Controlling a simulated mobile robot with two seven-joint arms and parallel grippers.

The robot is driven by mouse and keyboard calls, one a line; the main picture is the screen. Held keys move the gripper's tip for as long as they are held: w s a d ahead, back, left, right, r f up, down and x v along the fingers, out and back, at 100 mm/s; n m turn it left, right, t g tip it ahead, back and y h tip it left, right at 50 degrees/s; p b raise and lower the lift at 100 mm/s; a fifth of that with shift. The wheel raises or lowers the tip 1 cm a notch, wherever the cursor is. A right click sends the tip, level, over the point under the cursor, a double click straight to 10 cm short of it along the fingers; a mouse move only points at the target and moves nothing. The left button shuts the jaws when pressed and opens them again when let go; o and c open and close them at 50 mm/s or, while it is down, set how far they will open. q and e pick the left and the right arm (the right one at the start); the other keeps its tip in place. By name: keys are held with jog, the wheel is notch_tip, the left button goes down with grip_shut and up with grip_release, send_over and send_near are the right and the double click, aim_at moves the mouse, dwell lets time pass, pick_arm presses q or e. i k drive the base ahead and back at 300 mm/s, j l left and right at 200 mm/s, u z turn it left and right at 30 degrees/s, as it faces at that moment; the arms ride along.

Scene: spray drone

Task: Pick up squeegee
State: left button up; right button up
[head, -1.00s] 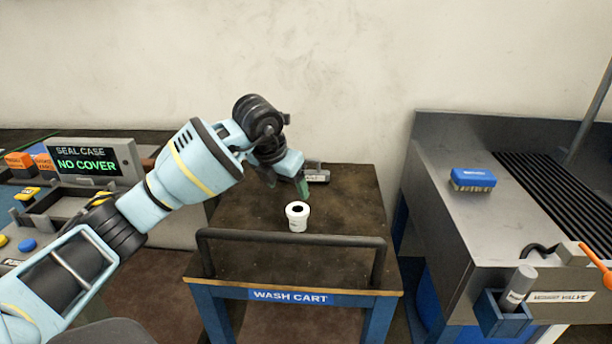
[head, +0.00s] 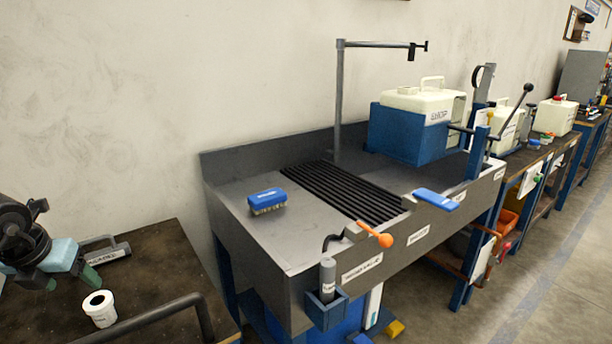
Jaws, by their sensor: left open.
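No thing in the head view is clearly a squeegee. A flat blue piece (head: 437,199) lies at the front rim of the grey wash sink (head: 300,245); I cannot tell if it is the squeegee. My left gripper (head: 72,280) is at the lower left above the wash cart (head: 150,262), open, with green fingertips. It is beside a white cup (head: 100,312) with a dark opening. A grey labelled item with a handle (head: 105,250) lies just behind the gripper, partly hidden. My right gripper is not in view.
A blue brush (head: 268,200) lies on the sink's left deck beside the black grate (head: 345,195). An orange lever (head: 377,236) and a grey bottle in a holder (head: 328,280) stick out in front. A cream tank (head: 420,105) stands on the right.

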aim_at(116, 252)
jog(key=i+l+u, duration=0.3)
jog(key=i, duration=0.25)
jog(key=i+l+u, duration=0.3)
jog(key=i, duration=0.2)
